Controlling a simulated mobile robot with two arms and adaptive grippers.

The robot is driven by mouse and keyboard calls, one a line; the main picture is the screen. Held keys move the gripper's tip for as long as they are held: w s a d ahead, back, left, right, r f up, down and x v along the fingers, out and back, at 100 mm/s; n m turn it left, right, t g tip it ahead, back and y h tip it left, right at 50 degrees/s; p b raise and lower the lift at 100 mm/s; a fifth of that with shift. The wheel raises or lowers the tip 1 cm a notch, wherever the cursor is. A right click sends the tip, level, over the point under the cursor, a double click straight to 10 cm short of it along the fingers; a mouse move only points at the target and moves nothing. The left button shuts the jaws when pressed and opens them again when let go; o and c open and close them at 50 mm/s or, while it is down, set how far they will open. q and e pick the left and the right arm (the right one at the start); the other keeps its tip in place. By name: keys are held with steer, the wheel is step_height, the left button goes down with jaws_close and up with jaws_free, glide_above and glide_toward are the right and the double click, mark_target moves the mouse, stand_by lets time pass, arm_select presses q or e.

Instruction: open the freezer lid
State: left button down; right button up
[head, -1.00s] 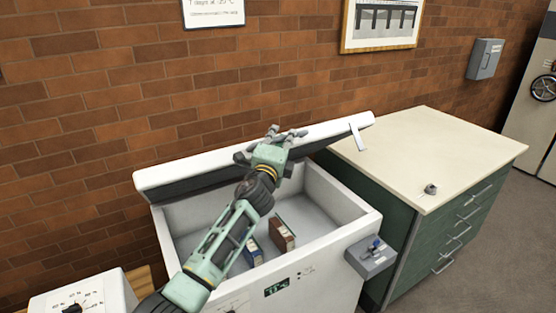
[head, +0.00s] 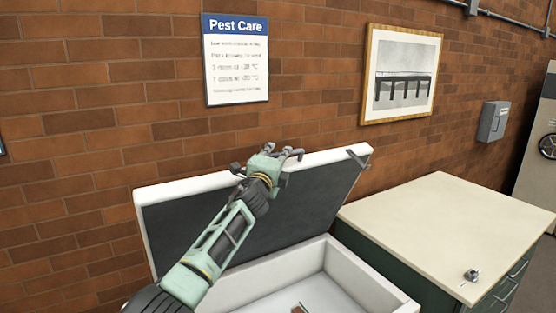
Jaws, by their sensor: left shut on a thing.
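The white freezer (head: 345,278) stands against the brick wall, its lower part cut off by the bottom of the view. Its lid (head: 322,192) is raised steeply, with the dark grey inner side facing me. My left gripper (head: 283,152) is at the lid's top edge, near the middle, shut on the lid's edge. My left arm crosses in front of the lid and hides part of it. A small part of a reddish-brown box (head: 300,309) shows inside the freezer. My right gripper is not in view.
A green cabinet with a cream top (head: 450,225) stands close to the freezer's right side. A small metal object (head: 471,275) lies on it. A Pest Care sign (head: 236,60) and a framed picture (head: 401,75) hang on the wall behind.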

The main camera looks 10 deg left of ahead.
arm_select(q)
steer(key=shift+w+a, duration=0.2)
steer(key=shift+a, duration=0.05)
steer(key=c, duration=2)
jaws_free()
steer(key=shift+d, duration=0.1)
steer(key=shift+c, duration=0.2)
steer(key=shift+s+a+r, duration=0.1)
steer(key=shift+s+a, duration=0.15)
steer(key=shift+s, duration=0.2)
steer(key=v, duration=1.1)
steer(key=shift+d, duration=0.2)
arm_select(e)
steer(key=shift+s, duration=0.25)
arm_select(q)
steer(key=shift+f, duration=0.3)
